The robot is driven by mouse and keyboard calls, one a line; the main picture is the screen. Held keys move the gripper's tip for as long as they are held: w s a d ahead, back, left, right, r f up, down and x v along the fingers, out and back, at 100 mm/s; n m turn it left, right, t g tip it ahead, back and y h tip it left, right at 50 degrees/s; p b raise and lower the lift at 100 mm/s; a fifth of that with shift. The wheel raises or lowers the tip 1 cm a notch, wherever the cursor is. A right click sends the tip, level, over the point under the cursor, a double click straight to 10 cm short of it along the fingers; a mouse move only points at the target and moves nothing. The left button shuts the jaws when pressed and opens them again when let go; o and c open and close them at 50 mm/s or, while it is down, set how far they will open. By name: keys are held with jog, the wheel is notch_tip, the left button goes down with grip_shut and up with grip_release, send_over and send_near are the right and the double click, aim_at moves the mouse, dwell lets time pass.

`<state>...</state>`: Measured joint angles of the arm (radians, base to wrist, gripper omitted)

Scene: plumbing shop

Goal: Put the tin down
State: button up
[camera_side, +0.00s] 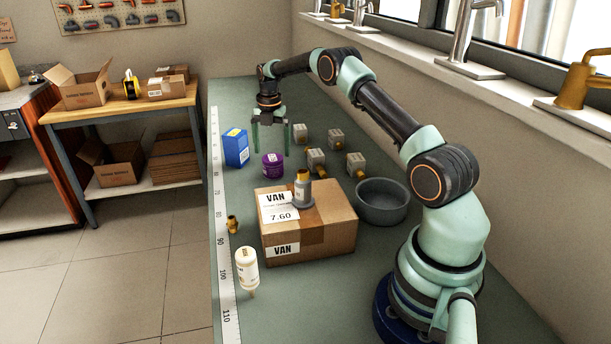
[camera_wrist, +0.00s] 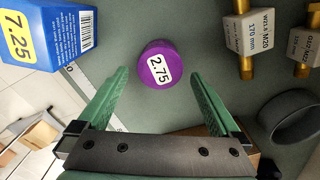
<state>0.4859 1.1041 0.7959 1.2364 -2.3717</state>
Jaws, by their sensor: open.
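The tin is a short purple cylinder (camera_side: 272,165) standing upright on the green bench top. Its white label reads 2.75 in the wrist view, where the tin (camera_wrist: 150,54) lies just beyond the fingertips, between their lines. My gripper (camera_side: 270,150) is open, with its two green fingers pointing down above the tin. In the wrist view my gripper (camera_wrist: 158,76) has nothing between its fingers. The tin looks apart from both fingers.
A blue box (camera_side: 236,148) stands left of the tin. Several grey valve blocks (camera_side: 316,160) and a grey bowl (camera_side: 381,205) are to the right. A cardboard VAN box (camera_side: 330,233) carries a grey fitting (camera_side: 302,188). A white bottle (camera_side: 246,265) and brass fitting (camera_side: 232,224) are nearer the ruler edge.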

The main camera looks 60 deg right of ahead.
aim_at(272, 158)
notch_tip(272, 158, up, 6)
jog(key=s+a+r+m+t, duration=0.1)
jog(key=s+a+r+m, duration=0.2)
jog(key=a+r+m, duration=0.3)
jog(key=s+a+r+m+t, duration=0.2)
jog(key=s+a+r+m, duration=0.1)
jog(key=a+r, duration=0.55)
jog(key=s+a+f+m+t, duration=0.2)
jog(key=s+a+m, duration=1)
jog(key=s, duration=0.4)
jog(key=shift+s+a+f+m+t, duration=0.2)
jog(key=shift+f+m+t, duration=0.05)
jog(key=shift+m+t, duration=0.05)
